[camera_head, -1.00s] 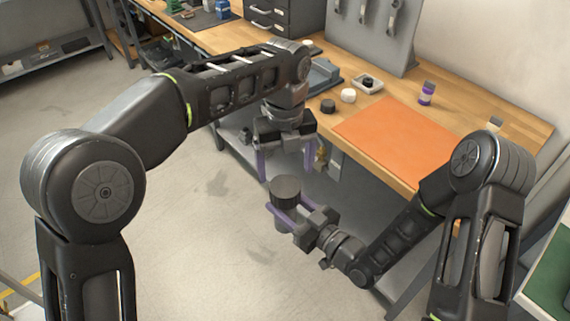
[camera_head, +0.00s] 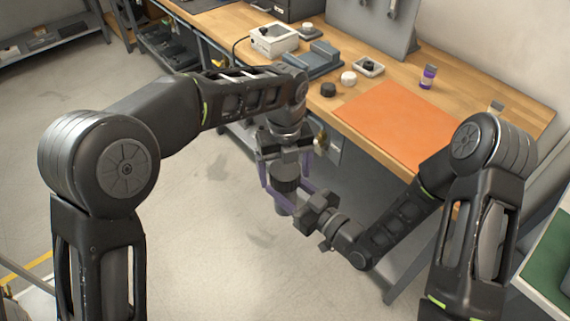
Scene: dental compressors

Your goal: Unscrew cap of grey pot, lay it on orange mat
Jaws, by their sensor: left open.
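The grey pot (camera_head: 284,208) is held upright in the air in front of the bench, with its dark ribbed cap (camera_head: 286,171) on top. My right gripper (camera_head: 288,196) is shut on the pot's body from the lower right. My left gripper (camera_head: 286,179) points down over the pot, its purple fingers open on either side of the cap. I cannot tell whether they touch it. The orange mat (camera_head: 397,118) lies flat and bare on the wooden bench.
A black round lid (camera_head: 328,90), a white round lid (camera_head: 348,78) and a small white tray (camera_head: 368,67) sit behind the mat. A purple bottle (camera_head: 428,77) stands at the mat's far right. A blue-grey holder (camera_head: 313,60) and white box (camera_head: 274,38) are farther left.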

